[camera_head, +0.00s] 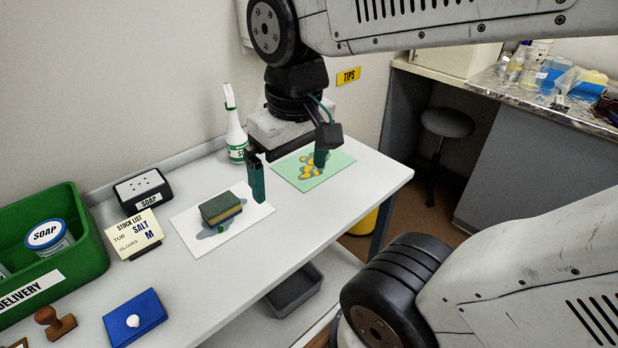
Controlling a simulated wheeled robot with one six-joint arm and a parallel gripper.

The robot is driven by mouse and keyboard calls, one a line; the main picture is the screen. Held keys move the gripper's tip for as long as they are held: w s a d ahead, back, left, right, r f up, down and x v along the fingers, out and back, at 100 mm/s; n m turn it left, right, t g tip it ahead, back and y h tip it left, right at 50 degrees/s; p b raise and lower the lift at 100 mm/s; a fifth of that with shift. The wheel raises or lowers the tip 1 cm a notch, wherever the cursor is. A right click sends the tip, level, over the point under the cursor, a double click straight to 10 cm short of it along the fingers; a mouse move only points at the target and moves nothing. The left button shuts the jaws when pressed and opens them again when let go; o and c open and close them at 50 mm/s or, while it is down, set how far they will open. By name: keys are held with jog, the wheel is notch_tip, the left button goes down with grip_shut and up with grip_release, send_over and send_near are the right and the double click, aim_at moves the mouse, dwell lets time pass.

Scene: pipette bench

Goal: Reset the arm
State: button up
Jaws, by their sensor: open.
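My arm reaches in from the upper right, and my gripper (288,178) hangs over the white bench. Its two dark green fingers are spread apart with nothing between them. The left finger stands in the view beside a sponge (221,208), which lies on a white sheet (249,222). The right finger overlaps a green mat (338,161) with yellow and grey patches on it. I cannot tell exactly how high the fingertips are above the bench.
A white bottle (235,130) stands near the wall behind my gripper. A black soap box (142,190), a stock list card (134,235), a green delivery crate (90,240) and a blue pad (135,318) are to the left. The bench's front right is clear.

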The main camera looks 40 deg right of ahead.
jog(key=s, duration=0.3)
jog(key=shift+s+f, duration=0.2)
jog(key=shift+s, duration=0.05)
jog(key=shift+r, duration=0.1)
jog(key=shift+s, duration=0.2)
dwell(0.8)
